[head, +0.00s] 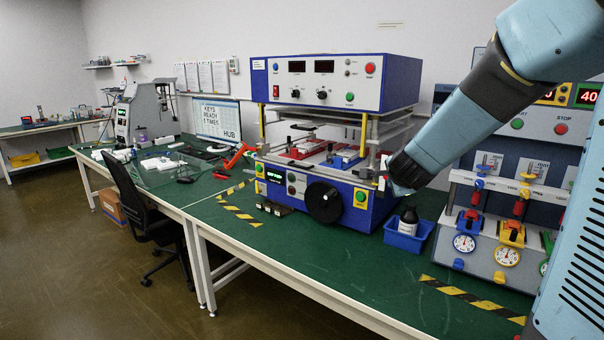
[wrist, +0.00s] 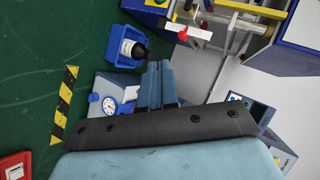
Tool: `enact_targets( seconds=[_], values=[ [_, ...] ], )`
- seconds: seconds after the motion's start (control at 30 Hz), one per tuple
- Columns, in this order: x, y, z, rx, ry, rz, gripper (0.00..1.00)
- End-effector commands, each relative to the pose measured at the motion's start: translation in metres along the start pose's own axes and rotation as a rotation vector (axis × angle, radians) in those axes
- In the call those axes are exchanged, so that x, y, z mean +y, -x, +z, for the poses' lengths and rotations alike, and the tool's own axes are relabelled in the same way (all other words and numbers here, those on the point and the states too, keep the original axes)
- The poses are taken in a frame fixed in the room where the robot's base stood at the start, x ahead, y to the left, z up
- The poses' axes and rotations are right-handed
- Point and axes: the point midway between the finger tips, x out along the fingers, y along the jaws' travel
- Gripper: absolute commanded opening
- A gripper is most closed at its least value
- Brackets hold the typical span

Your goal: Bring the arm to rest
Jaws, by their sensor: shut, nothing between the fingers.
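My arm comes down from the upper right in the head view. My gripper (head: 399,189) is at its lower end, in front of the right side of the blue-and-white testing machine (head: 330,85) and above the blue tray (head: 407,242). In the wrist view my gripper (wrist: 158,66) shows its two pale blue fingers together, with nothing between them. The tray (wrist: 118,62) with a dark bottle (wrist: 132,48) lies just left of the fingertips there. I cannot tell the exact gap between the fingers and the machine.
A tester with dial gauges (head: 507,257) stands right of the tray. Yellow-black tape (head: 470,297) marks the green bench (head: 330,270), whose front is clear. A monitor (head: 217,120) stands behind on the left. A black chair (head: 140,205) stands at the bench's left front.

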Motion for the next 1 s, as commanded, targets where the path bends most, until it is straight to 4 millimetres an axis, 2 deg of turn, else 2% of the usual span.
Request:
enact_targets(
  seconds=[0.03, 0.17, 0.37, 0.57, 0.8, 1.0],
  values=[
    [-0.004, 0.017, 0.003, -0.043, 0.057, -0.007, 0.00],
    [-0.003, 0.056, 0.015, -0.152, 0.230, -0.006, 0.00],
    [0.012, 0.117, 0.028, -0.290, 0.515, 0.009, 0.00],
    [0.043, 0.179, 0.030, -0.390, 0.809, 0.049, 0.00],
    [0.093, 0.246, 0.019, -0.469, 1.146, 0.148, 0.00],
    [0.124, 0.280, 0.008, -0.503, 1.319, 0.233, 0.00]
  ],
)
